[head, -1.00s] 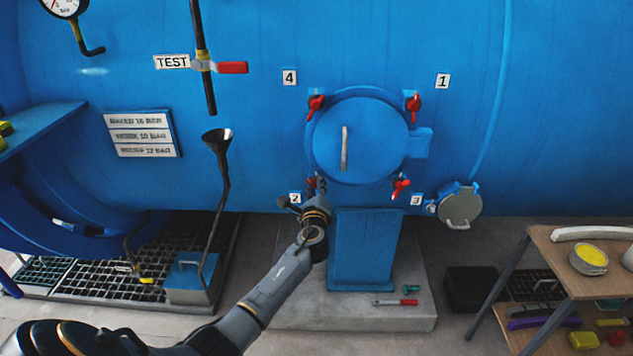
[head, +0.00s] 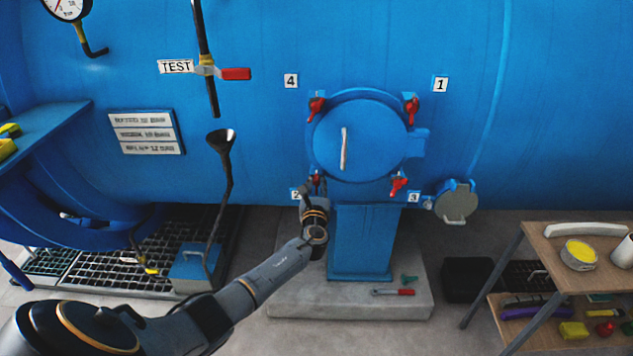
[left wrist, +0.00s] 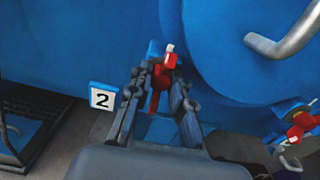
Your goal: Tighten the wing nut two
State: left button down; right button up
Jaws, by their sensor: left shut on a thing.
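The red wing nut two (left wrist: 160,80) sits at the lower left of the round blue door (head: 370,140), beside the label "2" (left wrist: 103,98). My left gripper (left wrist: 158,90) is shut on this wing nut, its fingers on both sides of it in the left wrist view. In the head view my left gripper (head: 313,188) reaches up to the door's lower left edge and largely hides the nut. Other red wing nuts show at label 4 (head: 317,107), label 1 (head: 411,108) and label 3 (head: 398,184). My right gripper is not in view.
The door has a pale handle (head: 344,148). A blue pedestal (head: 362,245) stands below it on a concrete base, with a red-handled tool (head: 393,292) lying there. A round grey cover (head: 456,204) hangs to the right. A wooden table (head: 535,262) stands at the lower right.

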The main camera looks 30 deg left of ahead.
pick_arm(q)
jog(key=shift+w+a+r, duration=0.1)
jog(key=shift+a+r, duration=0.05)
jog(key=shift+r, duration=0.2)
jog(key=c, duration=1.4)
grip_release()
jog(key=shift+o, duration=1)
jog(key=shift+f, duration=0.25)
jog(key=shift+s+d+f, duration=0.1)
jog(key=shift+s+d, duration=0.3)
jog(key=shift+s, duration=0.05)
jog(key=v, duration=1.1)
